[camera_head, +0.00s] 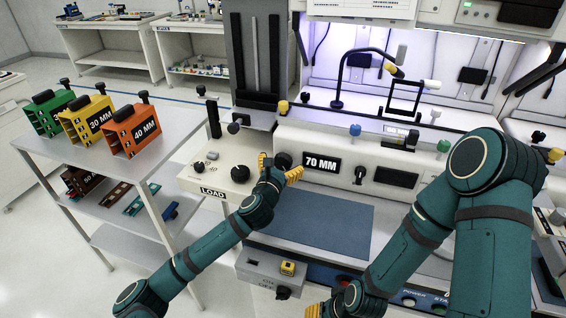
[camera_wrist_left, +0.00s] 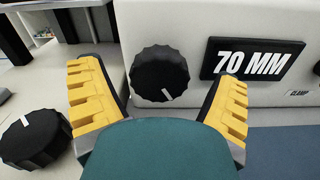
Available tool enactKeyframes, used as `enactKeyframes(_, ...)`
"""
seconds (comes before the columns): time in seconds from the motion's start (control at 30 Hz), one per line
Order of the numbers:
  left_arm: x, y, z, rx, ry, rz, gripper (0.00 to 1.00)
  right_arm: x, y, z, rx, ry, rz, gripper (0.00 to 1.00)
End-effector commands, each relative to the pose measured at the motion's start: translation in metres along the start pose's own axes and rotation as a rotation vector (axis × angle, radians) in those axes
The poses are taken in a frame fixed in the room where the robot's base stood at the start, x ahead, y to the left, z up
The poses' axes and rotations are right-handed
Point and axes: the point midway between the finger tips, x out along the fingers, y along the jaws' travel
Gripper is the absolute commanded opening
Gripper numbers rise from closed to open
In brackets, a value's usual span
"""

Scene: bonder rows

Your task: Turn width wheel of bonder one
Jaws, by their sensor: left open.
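A black ribbed wheel (camera_head: 283,159) with a white mark sits on the bonder's pale front panel, just left of the 70 MM display (camera_head: 322,164). In the left wrist view the wheel (camera_wrist_left: 158,75) shows between and beyond my yellow fingers, its white mark pointing down and right. My left gripper (camera_head: 280,169) is open in front of the wheel, with one finger on each side; I see no contact. My right gripper (camera_head: 313,311) shows only in part at the bottom edge of the head view, and its jaw state is unclear.
A second black knob (camera_head: 240,174) stands on the LOAD box (camera_head: 205,184), left of my left gripper. A blue mat (camera_head: 325,222) lies below the panel. A side table (camera_head: 75,155) at left carries green, yellow and orange blocks. Another knob (camera_head: 360,173) is right of the display.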

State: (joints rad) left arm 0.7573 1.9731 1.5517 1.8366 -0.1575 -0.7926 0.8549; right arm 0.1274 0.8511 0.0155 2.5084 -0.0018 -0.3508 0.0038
Motion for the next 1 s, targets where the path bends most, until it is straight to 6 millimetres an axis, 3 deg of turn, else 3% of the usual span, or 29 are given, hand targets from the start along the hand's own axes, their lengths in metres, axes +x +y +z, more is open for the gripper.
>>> enactKeyframes(0.2,0.013,0.0001,0.0003,0.0,-0.001,0.0,0.9,0.0015,0.0005,-0.0003,0.0,0.001,0.0,0.47)
enactKeyframes(0.47,0.0137,0.0,0.0005,0.0,-0.001,0.0,0.9,0.0014,0.0005,-0.0004,0.0,0.001,0.0,0.47)
enactKeyframes(0.67,0.0136,0.0001,0.0003,0.0,0.0,0.0,0.26,0.0014,0.0004,-0.0003,0.0,0.001,0.0,0.47)
enactKeyframes(0.7,0.0135,0.0001,0.0002,0.0,0.0,0.0,0.22,0.0014,0.0005,-0.0003,0.0,0.001,0.0,0.47)
enactKeyframes(1.0,0.0135,0.0001,0.0003,0.019,0.0,0.0,0.21,0.0009,0.0003,-0.0003,0.0,0.001,0.0,0.47)
